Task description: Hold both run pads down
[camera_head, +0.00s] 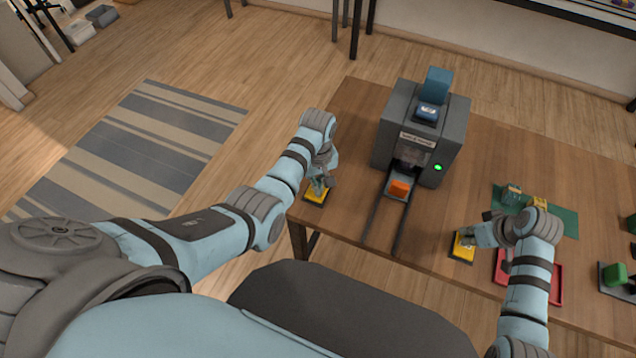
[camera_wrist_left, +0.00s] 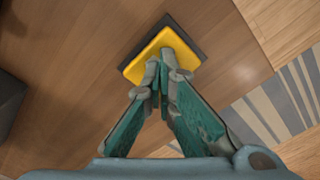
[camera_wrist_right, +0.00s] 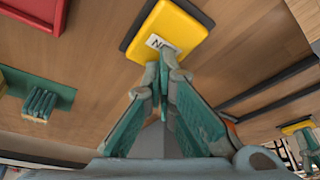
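The left run pad (camera_head: 313,197) is a yellow square on a dark base near the table's left edge. My left gripper (camera_head: 319,187) points down over it, fingertips together and holding nothing. In the left wrist view the tips lie over the yellow pad (camera_wrist_left: 180,47). The right run pad (camera_head: 460,250) is a similar yellow pad to the right of the rails. My right gripper (camera_head: 468,240) is at it, tips closed together. In the right wrist view the tips overlap the edge of the pad (camera_wrist_right: 180,22) by its white label. I cannot tell how far either pad is pressed.
A grey machine (camera_head: 455,125) with a lit green light stands between the arms. An orange block (camera_head: 399,187) sits at its opening, between dark rails (camera_head: 375,212). A green mat (camera_head: 567,222) and red tray (camera_head: 556,292) lie at right, near my right arm.

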